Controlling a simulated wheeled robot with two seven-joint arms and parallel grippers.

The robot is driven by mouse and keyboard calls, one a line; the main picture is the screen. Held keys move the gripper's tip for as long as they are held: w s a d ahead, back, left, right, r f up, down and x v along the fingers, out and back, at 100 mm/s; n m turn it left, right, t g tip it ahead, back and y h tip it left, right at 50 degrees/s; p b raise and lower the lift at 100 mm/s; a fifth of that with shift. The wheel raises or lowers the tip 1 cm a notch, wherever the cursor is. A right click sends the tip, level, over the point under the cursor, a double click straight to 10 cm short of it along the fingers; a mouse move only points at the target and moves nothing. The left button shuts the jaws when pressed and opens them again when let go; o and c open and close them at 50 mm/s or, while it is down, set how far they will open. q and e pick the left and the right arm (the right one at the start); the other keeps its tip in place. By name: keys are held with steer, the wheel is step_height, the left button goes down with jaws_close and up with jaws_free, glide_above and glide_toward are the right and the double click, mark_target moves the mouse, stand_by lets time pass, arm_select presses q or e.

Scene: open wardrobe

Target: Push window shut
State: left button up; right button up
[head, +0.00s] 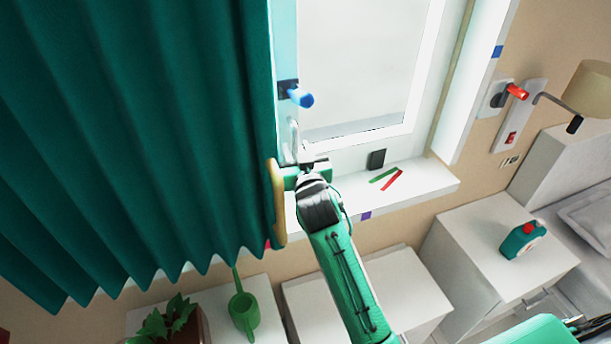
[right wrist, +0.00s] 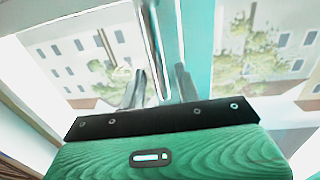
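The window (head: 362,60) is at the top centre of the head view, with a white frame and a pale pane. A blue handle (head: 301,97) sits on the teal upright strip at its left side. How far the window stands ajar is unclear. My right gripper (head: 293,142) is at the lower left of the window, below the blue handle and beside the curtain. In the right wrist view its two fingers (right wrist: 161,86) stand apart, pointing toward the glass and frame edge. Whether they touch the frame cannot be told. My left gripper is out of view.
A dark green curtain (head: 120,130) hangs over the left side. The white sill (head: 425,185) carries a small black block (head: 376,159) and red and green strips. Below are white cabinets (head: 480,240), a green watering can (head: 243,309) and a plant (head: 170,320). A lamp (head: 590,90) is at right.

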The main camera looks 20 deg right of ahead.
steer(key=s+b, duration=0.2)
steer(key=s, duration=0.8)
steer(key=shift+s+a+b, duration=0.25)
steer(key=shift+a+b, duration=0.15)
